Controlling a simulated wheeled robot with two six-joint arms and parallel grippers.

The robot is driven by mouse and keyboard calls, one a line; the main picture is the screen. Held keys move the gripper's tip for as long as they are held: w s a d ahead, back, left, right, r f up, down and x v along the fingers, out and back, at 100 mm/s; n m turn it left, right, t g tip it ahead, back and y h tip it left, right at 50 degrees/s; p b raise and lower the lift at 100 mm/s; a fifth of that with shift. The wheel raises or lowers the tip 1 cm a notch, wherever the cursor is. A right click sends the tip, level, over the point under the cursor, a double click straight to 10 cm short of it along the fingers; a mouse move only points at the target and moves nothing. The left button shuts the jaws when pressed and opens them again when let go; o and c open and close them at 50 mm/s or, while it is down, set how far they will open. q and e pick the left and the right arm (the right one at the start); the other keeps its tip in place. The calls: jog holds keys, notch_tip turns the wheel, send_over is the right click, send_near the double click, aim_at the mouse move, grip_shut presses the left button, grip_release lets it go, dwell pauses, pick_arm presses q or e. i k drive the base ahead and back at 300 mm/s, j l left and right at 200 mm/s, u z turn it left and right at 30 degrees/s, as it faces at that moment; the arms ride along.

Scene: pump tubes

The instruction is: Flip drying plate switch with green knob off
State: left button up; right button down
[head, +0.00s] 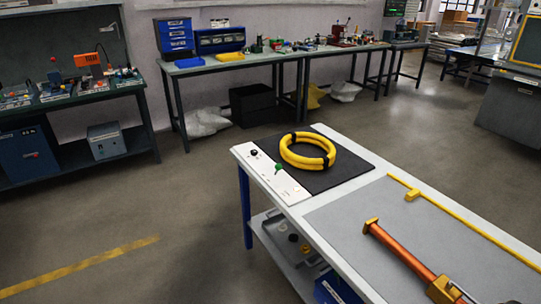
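A white switch panel (265,172) lies along the left edge of the near table. It carries a green knob (278,168) near its middle and a black knob (254,153) toward its far end. A black drying plate (335,178) lies beside the panel, to its right. A coiled yellow tube (308,162) with black bands rests on the plate. The knob's exact switch position is too small to tell. Neither of my grippers shows in the head view.
The near table (345,244) also holds a grey mat (375,225), a yellow strip (470,238) and an orange and gold tool (405,255). A lower shelf (275,252) sits beneath. Workbenches (260,62) line the wall. Open floor (150,205) lies to the left.

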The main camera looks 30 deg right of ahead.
aim_at(278, 167)
jog(key=i+l, duration=0.2)
jog(key=i, duration=0.25)
jog(key=i+l, duration=0.2)
jog(key=i, duration=0.3)
